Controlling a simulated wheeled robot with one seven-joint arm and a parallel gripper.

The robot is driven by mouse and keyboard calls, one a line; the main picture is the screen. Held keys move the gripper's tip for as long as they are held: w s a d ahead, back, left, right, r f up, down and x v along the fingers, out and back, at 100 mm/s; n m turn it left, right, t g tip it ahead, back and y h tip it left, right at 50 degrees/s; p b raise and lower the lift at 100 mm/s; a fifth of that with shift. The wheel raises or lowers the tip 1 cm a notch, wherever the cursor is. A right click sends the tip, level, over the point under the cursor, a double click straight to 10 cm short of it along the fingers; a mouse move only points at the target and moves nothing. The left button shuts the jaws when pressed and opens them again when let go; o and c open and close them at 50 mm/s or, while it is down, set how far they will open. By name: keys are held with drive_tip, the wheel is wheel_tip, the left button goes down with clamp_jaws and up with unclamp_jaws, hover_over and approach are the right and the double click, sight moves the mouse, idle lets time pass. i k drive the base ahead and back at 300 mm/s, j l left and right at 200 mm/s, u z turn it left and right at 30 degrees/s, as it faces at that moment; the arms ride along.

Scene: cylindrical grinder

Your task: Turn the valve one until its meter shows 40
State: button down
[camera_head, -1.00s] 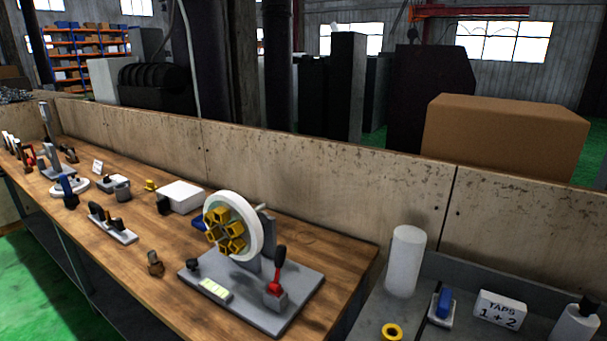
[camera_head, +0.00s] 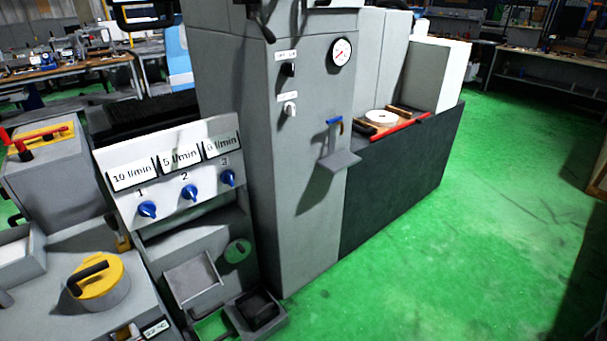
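Valve one (camera_head: 148,209) is a blue knob under the number 1, at the left end of a tilted light-grey panel (camera_head: 120,207) in the head view. Its meter (camera_head: 134,176) sits above it and reads 10 l/min. Valve two (camera_head: 190,192), also blue, sits to its right under a meter (camera_head: 180,159) reading 5 l/min. Valve three (camera_head: 228,178) is at the right end, under a meter (camera_head: 221,146) whose figure looks like 0 l/min. My gripper is not in view, and nothing touches the knobs.
A tall grey cabinet (camera_head: 295,190) with a round dial (camera_head: 341,52) stands right of the panel. A yellow round cap (camera_head: 98,283) with a black handle is at lower left. A red-handled part (camera_head: 40,140) is at left. Green floor (camera_head: 420,270) is clear at right.

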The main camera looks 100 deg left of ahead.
sight(147, 209)
drive_tip(key=i+j+u, duration=0.15)
drive_tip(key=u, duration=1.1)
drive_tip(key=k+u, duration=0.1)
drive_tip(key=u, duration=0.8)
drive_tip(key=k+j+u, duration=0.1)
drive_tip(key=u, duration=0.35)
drive_tip(key=k+j+u, duration=0.1)
drive_tip(key=u, duration=0.35)
drive_tip(key=j+u, duration=0.1)
drive_tip(key=u, duration=0.3)
